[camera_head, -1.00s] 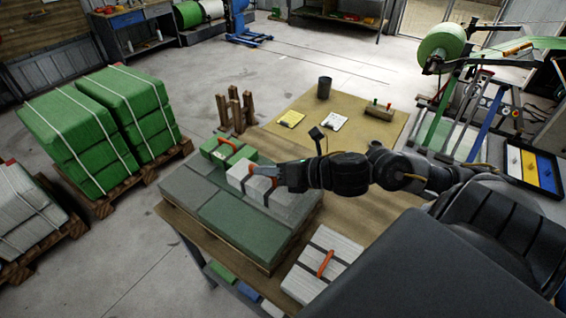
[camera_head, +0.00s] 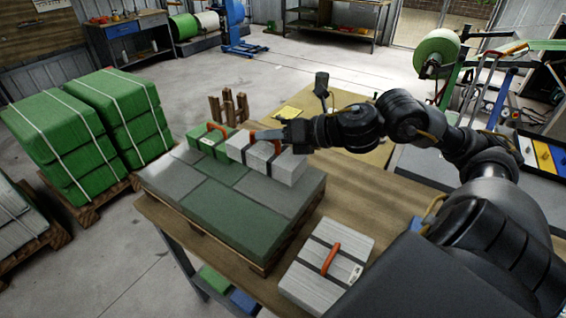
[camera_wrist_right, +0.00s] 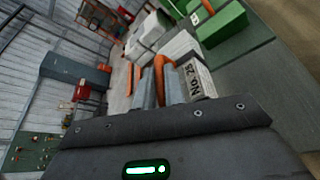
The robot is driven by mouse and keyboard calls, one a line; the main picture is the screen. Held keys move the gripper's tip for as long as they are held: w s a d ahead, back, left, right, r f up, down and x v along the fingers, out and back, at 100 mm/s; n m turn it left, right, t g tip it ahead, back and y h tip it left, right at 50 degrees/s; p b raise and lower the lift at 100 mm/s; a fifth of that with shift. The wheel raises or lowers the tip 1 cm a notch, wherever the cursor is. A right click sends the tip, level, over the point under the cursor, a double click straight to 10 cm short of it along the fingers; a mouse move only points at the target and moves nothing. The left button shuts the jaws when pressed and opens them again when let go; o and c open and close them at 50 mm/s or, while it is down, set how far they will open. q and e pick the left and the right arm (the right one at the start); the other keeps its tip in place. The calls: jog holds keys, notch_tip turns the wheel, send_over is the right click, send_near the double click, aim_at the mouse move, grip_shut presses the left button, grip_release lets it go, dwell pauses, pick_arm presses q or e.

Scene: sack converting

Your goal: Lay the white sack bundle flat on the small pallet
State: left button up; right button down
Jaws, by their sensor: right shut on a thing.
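A white sack bundle (camera_head: 289,168) with dark straps and an orange handle (camera_head: 268,134) is at the back right of the small pallet (camera_head: 262,269). My right gripper (camera_head: 285,137) is shut on this orange handle; the handle also shows between its fingers in the right wrist view (camera_wrist_right: 161,72). The bundle looks level, just right of a green bundle. I cannot tell whether its underside touches the grey and green sack layer (camera_head: 216,190) on the pallet. My left gripper is out of view.
A green bundle (camera_head: 207,144) with an orange handle lies on the pallet's back left. A second white bundle (camera_head: 325,275) lies on the wooden table (camera_head: 350,205) at the front right. Wooden posts (camera_head: 229,108) stand behind. The layer's front is bare.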

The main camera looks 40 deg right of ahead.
jog(key=shift+w+d+f+b, duration=0.2)
jog(key=shift+d+f+b, duration=0.15)
jog(key=shift+f+b, duration=0.15)
pick_arm(q)
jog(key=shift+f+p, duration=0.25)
jog(key=shift+p, duration=0.45)
pick_arm(e)
jog(key=w+d+f, duration=0.3)
jog(key=d+f, duration=0.2)
jog(key=shift+w+d+f, duration=0.2)
jog(key=shift+d+f, duration=0.15)
jog(key=shift+f, duration=0.05)
notch_tip(320, 180, down, 3)
jog(key=shift+w+d+r+p, duration=0.1)
jog(key=shift+w+d+p, duration=0.05)
jog(key=shift+p, duration=0.6)
jog(key=shift+f, duration=0.3)
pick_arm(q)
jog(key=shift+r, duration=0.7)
